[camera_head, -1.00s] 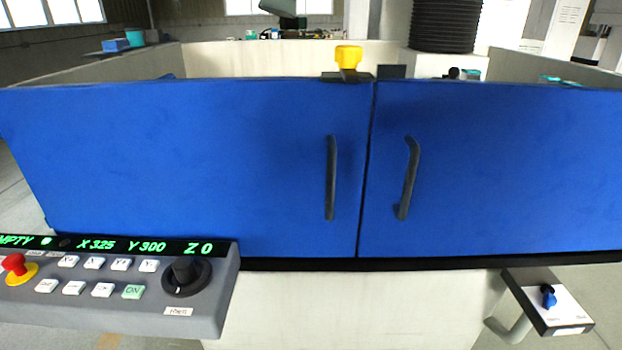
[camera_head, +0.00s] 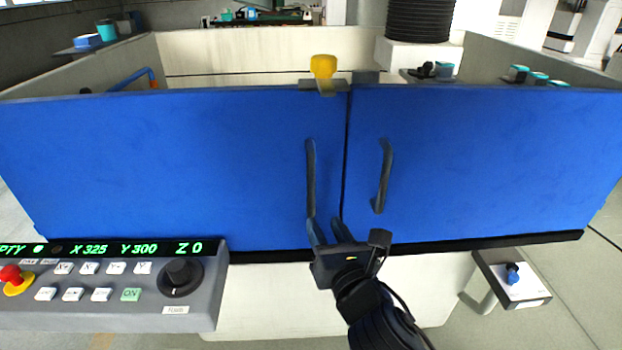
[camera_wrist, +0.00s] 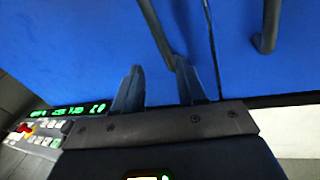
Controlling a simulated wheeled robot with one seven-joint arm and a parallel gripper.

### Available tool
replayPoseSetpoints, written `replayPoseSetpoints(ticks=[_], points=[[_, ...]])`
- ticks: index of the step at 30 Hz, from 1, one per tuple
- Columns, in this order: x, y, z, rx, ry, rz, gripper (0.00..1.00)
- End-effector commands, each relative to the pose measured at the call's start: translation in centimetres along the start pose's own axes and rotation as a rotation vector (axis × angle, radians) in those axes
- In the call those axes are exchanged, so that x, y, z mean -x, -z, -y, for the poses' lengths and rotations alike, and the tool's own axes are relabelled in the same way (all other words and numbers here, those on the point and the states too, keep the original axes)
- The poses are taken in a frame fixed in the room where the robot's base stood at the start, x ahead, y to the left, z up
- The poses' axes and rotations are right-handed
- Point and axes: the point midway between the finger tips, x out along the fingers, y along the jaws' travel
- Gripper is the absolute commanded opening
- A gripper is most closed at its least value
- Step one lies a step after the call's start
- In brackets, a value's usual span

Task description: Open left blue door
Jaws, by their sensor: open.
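The left blue door (camera_head: 170,165) is shut, its edge meeting the right blue door (camera_head: 490,160) at a thin dark seam. The left door's dark vertical handle (camera_head: 310,178) is near that seam, and it also shows in the wrist view (camera_wrist: 157,30). A yellow knob on a dark latch (camera_head: 323,68) sits on top near the seam. My gripper (camera_head: 327,228) is open and empty, just below the lower end of the left handle.
A control panel (camera_head: 110,285) with buttons, a red stop button (camera_head: 12,274) and a dial juts out at the lower left. The right door's handle (camera_head: 383,176) is close by. A small box with a blue switch (camera_head: 512,277) stands at the lower right.

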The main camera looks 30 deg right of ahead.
Motion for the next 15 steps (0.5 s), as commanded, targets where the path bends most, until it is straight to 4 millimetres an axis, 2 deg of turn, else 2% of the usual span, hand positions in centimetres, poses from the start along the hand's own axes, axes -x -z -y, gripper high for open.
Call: replayPoseSetpoints(ticks=[1, 4, 11, 15], points=[[-1.1, -1.2, -0.3, 0.065, 0.013, 0.016, 0.41], [-2.4, -2.3, -0.5, 0.167, 0.034, 0.035, 0.41], [-4.2, -2.9, -0.5, 0.221, 0.047, 0.042, 0.41], [-6.4, -3.1, -0.5, 0.220, 0.046, 0.044, 0.41]])
